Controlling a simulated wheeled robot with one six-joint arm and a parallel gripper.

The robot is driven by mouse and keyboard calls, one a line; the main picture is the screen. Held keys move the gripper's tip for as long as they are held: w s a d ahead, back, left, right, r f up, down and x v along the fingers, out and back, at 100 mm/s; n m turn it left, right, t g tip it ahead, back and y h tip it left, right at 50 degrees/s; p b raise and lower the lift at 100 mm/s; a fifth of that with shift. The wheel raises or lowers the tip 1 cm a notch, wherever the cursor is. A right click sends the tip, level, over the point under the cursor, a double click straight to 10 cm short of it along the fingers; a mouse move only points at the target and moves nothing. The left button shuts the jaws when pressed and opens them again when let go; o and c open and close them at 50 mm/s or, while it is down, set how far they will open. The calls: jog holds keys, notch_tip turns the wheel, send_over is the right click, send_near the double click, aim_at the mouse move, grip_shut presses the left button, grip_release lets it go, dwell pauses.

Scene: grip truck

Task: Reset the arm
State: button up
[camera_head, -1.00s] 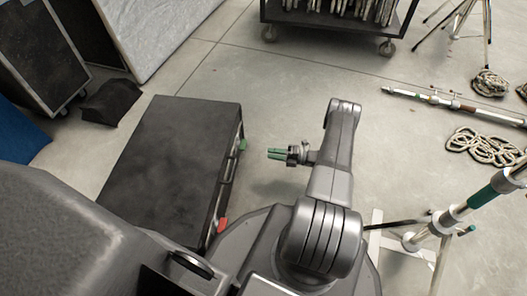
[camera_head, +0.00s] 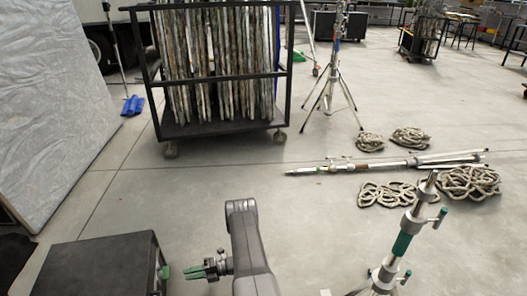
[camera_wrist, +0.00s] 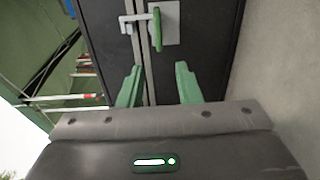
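My gripper (camera_head: 196,272) has green fingers and points left at the bottom of the head view. In the wrist view its two green fingertips (camera_wrist: 156,85) stand apart with nothing between them. A black case (camera_head: 95,265) lies to the left of my gripper. In the wrist view the dark front of the case (camera_wrist: 210,40) faces the fingers, with a latch and a green handle (camera_wrist: 157,28) just beyond them. The fingers look apart from the handle.
A rolling cart (camera_head: 222,128) of upright slats stands beyond. A light stand (camera_head: 405,240) is at right, near my arm. A metal pole (camera_head: 390,164) and coiled ropes (camera_head: 388,194) lie on the floor. A grey padded panel (camera_head: 50,110) stands at left. Floor between is clear.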

jog(key=b+x, duration=0.1)
jog(key=x, duration=0.7)
jog(key=shift+a+b, duration=0.15)
jog(key=shift+b, duration=0.2)
jog(key=p+v, duration=0.3)
jog(key=v, duration=1.1)
jog(key=b+x, duration=0.3)
jog(key=x, duration=1.1)
jog(key=shift+s+a+f, duration=0.1)
jog(key=shift+s+a, duration=0.1)
jog(key=shift+w+d+r+m, duration=0.1)
jog(key=shift+r+m, duration=0.15)
jog(key=shift+m, duration=0.65)
jog(key=shift+w+r+m, duration=0.1)
jog(key=shift+r+m, duration=0.15)
jog(key=shift+m, duration=0.65)
jog(key=shift+w+d+r+m, duration=0.1)
jog(key=shift+r+m, duration=0.1)
jog(key=shift+m, duration=0.7)
